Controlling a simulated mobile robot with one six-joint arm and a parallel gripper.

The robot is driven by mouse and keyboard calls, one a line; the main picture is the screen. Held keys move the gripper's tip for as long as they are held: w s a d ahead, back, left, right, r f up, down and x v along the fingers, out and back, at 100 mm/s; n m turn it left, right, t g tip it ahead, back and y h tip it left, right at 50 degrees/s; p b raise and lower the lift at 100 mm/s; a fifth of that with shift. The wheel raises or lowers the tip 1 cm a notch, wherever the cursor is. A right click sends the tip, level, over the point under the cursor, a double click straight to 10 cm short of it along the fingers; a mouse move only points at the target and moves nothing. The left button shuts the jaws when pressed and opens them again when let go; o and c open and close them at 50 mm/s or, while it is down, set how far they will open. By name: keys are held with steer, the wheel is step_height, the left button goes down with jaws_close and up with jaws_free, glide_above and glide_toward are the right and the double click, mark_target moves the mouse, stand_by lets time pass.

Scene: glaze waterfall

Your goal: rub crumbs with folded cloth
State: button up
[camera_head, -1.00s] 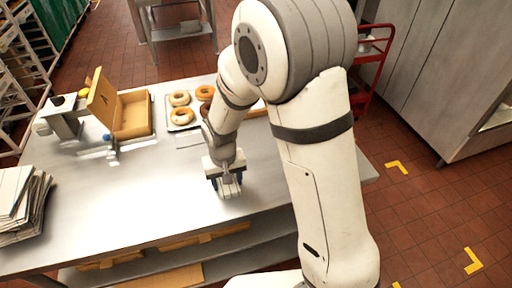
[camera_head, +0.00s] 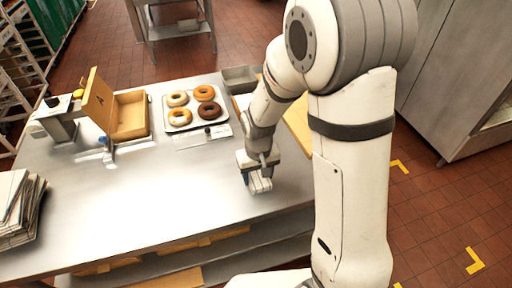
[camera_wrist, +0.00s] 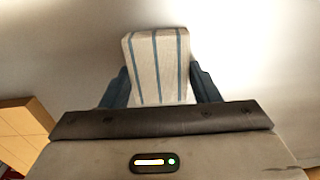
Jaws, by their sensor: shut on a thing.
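A folded cloth (camera_wrist: 158,62), off-white with blue stripes, is between the two dark fingers of my gripper (camera_wrist: 160,88) in the wrist view. In the head view my gripper (camera_head: 260,182) is low over the right front part of the steel table (camera_head: 150,195), shut on the cloth. The cloth's lower end is at or very near the table top; I cannot tell whether it touches. I cannot make out crumbs on the table in either view.
A tray (camera_head: 212,122) with several doughnuts stands behind my gripper. An open cardboard box (camera_head: 130,115) is at the back left, and a stack of papers or flat bags (camera_head: 20,215) at the left edge. A wooden board (camera_head: 298,122) lies right of my arm. The table's front middle is clear.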

steer(key=shift+d+r+p, duration=0.2)
steer(key=shift+r+p, duration=0.15)
steer(key=shift+p, duration=0.05)
step_height(320, 180, up, 2)
steer(key=shift+w, duration=0.15)
steer(key=shift+s+r+p, duration=0.3)
steer(key=shift+r+p, duration=0.4)
steer(key=shift+p, duration=0.1)
steer(key=shift+w+r+p, duration=0.15)
steer(key=shift+r+p, duration=0.35)
steer(key=shift+r, duration=0.2)
steer(key=shift+r+p, duration=0.9)
steer(key=shift+r, duration=0.5)
steer(key=shift+f, duration=0.15)
